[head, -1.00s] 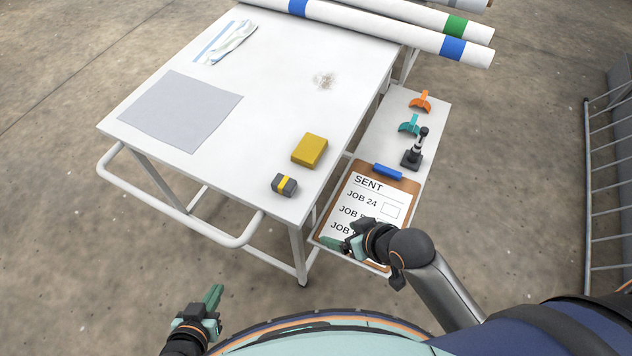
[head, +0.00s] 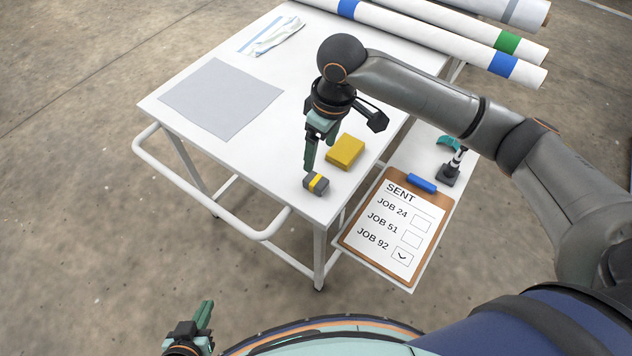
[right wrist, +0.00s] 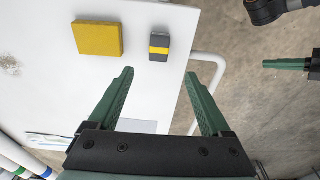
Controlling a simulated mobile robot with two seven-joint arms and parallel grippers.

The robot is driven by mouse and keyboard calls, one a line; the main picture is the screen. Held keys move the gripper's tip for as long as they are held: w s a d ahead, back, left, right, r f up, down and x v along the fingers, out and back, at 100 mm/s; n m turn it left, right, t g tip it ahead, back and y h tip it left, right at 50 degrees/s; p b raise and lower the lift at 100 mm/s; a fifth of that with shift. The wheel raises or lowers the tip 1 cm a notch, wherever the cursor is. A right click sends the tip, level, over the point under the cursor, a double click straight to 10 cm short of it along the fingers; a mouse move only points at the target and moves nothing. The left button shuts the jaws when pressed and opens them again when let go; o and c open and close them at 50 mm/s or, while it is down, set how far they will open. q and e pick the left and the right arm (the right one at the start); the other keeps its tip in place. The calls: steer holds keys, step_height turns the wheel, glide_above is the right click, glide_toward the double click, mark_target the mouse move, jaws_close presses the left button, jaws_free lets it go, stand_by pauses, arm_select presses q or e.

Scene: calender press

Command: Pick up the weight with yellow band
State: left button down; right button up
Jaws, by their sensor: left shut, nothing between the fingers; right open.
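The weight with the yellow band (head: 316,184) is a small dark grey block. It lies on the white table near its front right corner. It also shows in the right wrist view (right wrist: 159,46), beyond the fingertips and between their lines. My right gripper (head: 308,168) points down above the table, just behind the weight in the head view. In the right wrist view its green fingers (right wrist: 158,75) are spread apart with nothing between them. My left gripper (head: 206,308) is low at the bottom left, away from the table, shut and empty.
A yellow block (head: 345,151) lies close beside the weight. A grey sheet (head: 222,98) and a clear bag (head: 275,36) lie further back. A clipboard (head: 350,240) rests on the side shelf with a teal piece and a dark stand (head: 449,174). Long rolls (head: 440,36) lie at the back.

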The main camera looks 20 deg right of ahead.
steer(key=b, duration=0.1)
glide_above(316, 179)
steer(key=f, duration=0.6)
steer(key=shift+d+f, duration=0.2)
steer(key=shift+d, duration=0.2)
steer(key=shift+s+a+f+b, duration=0.1)
steer(key=shift+a+f+b, duration=0.1)
steer(key=shift+f, duration=1.15)
steer(key=shift+s+a+f+b, duration=0.1)
steer(key=shift+a+f+b, duration=0.05)
steer(key=shift+f, duration=1.2)
steer(key=shift+c, duration=0.4)
jaws_close()
steer(key=shift+w+r, duration=0.1)
